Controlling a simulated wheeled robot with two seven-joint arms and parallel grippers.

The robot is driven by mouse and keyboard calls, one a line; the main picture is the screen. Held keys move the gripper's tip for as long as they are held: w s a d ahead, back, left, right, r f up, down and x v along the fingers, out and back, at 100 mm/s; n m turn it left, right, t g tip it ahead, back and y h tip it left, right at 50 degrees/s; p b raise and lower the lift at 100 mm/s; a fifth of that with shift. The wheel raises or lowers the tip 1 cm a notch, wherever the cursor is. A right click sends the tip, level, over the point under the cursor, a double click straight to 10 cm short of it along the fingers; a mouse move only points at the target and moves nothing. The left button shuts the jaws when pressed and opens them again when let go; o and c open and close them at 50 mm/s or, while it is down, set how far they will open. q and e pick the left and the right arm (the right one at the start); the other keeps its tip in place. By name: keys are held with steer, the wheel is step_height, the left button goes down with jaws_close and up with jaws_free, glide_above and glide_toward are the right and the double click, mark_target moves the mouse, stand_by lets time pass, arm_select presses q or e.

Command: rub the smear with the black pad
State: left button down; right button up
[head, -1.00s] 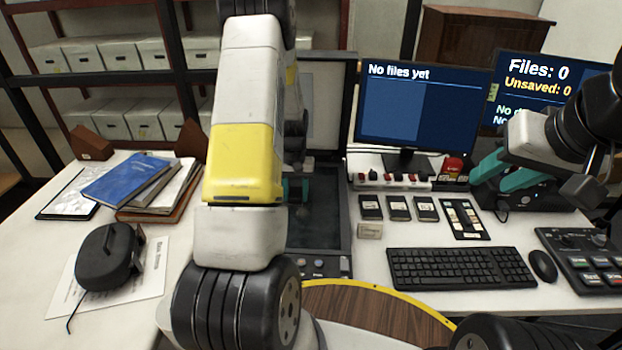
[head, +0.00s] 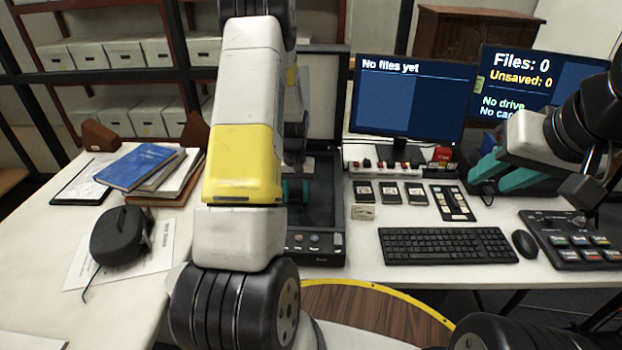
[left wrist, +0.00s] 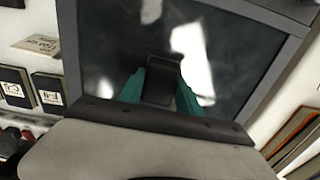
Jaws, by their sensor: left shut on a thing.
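My left gripper (head: 297,189) hangs over the dark glass bed of an open scanner-like case (head: 318,222), partly hidden by my forearm. In the left wrist view its teal fingers (left wrist: 160,92) are shut on the black pad (left wrist: 161,70), which is over the dark glass (left wrist: 230,62). I cannot tell whether the pad touches the glass. Pale cloudy patches (left wrist: 106,88) show on the glass beside the pad, along with bright white ones; I cannot tell smear from reflection. My right gripper (head: 503,173) is at the right, its teal fingers apart and empty.
A keyboard (head: 447,246), mouse (head: 525,244) and control panel (head: 572,240) lie right of the case. Small black boxes (head: 389,193) and a monitor (head: 413,100) stand behind. Books (head: 138,166) and a black round device (head: 120,236) lie at the left.

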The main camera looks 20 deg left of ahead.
mark_target(296, 193)
arm_select(q)
step_height(296, 193, up, 2)
steer(key=shift+w+r, duration=0.1)
steer(key=shift+r, duration=3)
steer(key=shift+f, duration=0.1)
